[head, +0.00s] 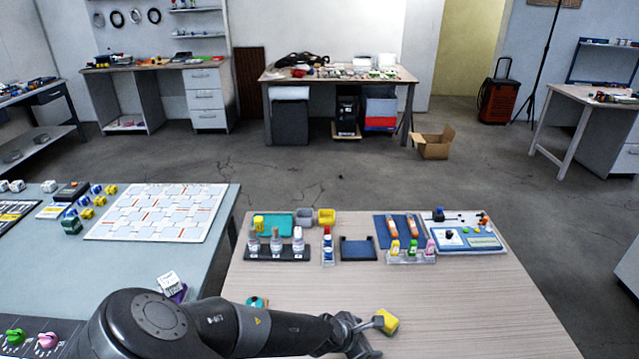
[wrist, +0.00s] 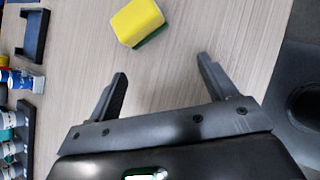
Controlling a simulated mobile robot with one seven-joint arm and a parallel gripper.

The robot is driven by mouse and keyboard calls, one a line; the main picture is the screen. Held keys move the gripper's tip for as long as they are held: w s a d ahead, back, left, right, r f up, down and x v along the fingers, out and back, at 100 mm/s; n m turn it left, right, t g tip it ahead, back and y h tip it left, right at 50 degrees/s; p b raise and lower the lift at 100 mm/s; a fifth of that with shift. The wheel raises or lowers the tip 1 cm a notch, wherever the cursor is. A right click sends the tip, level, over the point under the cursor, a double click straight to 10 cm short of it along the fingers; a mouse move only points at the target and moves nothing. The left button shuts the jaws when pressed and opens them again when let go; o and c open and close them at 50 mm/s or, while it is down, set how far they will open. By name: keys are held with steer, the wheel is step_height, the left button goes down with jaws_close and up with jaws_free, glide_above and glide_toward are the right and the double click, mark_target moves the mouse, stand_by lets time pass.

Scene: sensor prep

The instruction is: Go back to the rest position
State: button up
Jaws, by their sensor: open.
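My gripper (head: 372,336) is low over the front part of the wooden table (head: 470,310), at the end of my dark arm reaching in from the left. In the wrist view my gripper (wrist: 162,88) has its two fingers wide apart with nothing between them. A yellow sponge with a green underside (head: 387,321) lies on the table just beyond the fingertips. The sponge also shows in the wrist view (wrist: 137,20), ahead of the gap between the fingers and apart from them.
Bottles in a dark rack (head: 276,250), a navy holder (head: 358,249), small colored bottles in a clear rack (head: 411,254) and a white board with parts (head: 466,238) stand along the table's back. A teal round item (head: 257,302) is partly behind my arm. The table's right front is clear.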

steer(key=m, duration=0.1)
steer(key=s+m+g+y, duration=0.1)
steer(key=shift+a+r+m+g+y, duration=0.1)
steer(key=shift+a+m+g+y, duration=0.2)
steer(key=shift+m, duration=0.1)
steer(key=shift+s+a+r+m+g+y, duration=0.2)
steer(key=shift+s+m+g+y, duration=0.1)
steer(key=shift+m, duration=0.2)
steer(key=shift+s+a+r+m+g+y, duration=0.1)
steer(key=shift+s+r+m+g+y, duration=0.15)
steer(key=shift+m, duration=0.25)
steer(key=s+r+m+y, duration=0.25)
steer(key=r+m, duration=0.25)
steer(key=r, duration=0.3)
steer(key=s+r+m+y, duration=0.25)
steer(key=r+m, duration=0.25)
steer(key=r, duration=0.4)
steer(key=s+d+r+m+t, duration=0.1)
steer(key=s+d+r+m, duration=0.1)
steer(key=s+r+m, duration=0.2)
steer(key=s+d+r+m+t+h, duration=0.1)
steer(key=s+d+r+m+t, duration=0.1)
steer(key=s+r, duration=0.4)
step_height(320, 180, up, 5)
steer(key=shift+d+m, duration=0.45)
steer(key=shift+m, duration=0.55)
